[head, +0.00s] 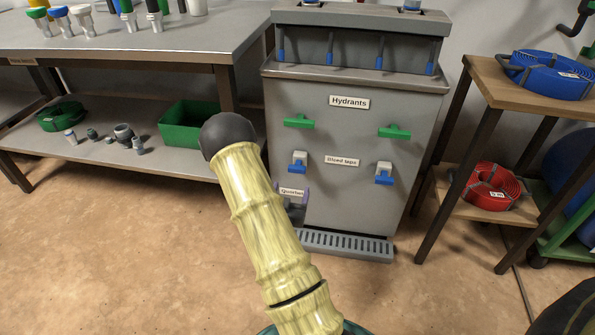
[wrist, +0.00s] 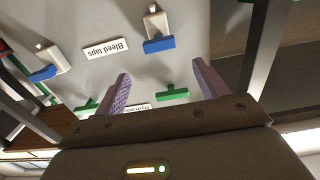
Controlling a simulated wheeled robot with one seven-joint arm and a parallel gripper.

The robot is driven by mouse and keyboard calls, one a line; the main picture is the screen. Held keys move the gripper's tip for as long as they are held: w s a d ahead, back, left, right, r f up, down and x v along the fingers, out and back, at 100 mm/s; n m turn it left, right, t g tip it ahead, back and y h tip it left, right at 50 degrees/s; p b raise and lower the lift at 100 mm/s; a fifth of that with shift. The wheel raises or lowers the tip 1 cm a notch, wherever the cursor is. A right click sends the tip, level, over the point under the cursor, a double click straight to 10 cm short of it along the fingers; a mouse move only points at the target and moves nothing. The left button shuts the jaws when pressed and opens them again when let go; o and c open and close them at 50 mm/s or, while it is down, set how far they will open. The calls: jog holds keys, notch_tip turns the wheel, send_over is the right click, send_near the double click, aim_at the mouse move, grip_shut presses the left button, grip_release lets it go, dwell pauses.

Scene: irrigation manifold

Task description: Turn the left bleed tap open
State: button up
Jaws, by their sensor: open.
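The left bleed tap (head: 299,160) has a white body and a blue handle, on the grey cabinet's front, left of the "Bleed taps" label (head: 341,161). The picture is upside down in the wrist view, so this tap (wrist: 157,30) shows at upper middle there, its blue handle across the body. The right bleed tap (head: 384,172) looks alike; it also shows at left in the wrist view (wrist: 45,62). My gripper (wrist: 160,68) is open and empty, with purple ridged fingers. The left tap appears beyond the gap between the fingertips, apart from them. My arm mostly hides the gripper in the head view.
Green hydrant handles (head: 299,121) (head: 394,131) stick out above the taps. A grey drip grate (head: 345,243) juts out at the cabinet's foot. A workbench (head: 120,45) stands left, and a wooden shelf (head: 480,85) with hoses right. The front floor is open.

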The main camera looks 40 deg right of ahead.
aim_at(297, 169)
jog(key=b+x, duration=0.3)
jog(key=x, duration=0.8)
jog(key=shift+c, duration=0.4)
jog(key=c, duration=0.9)
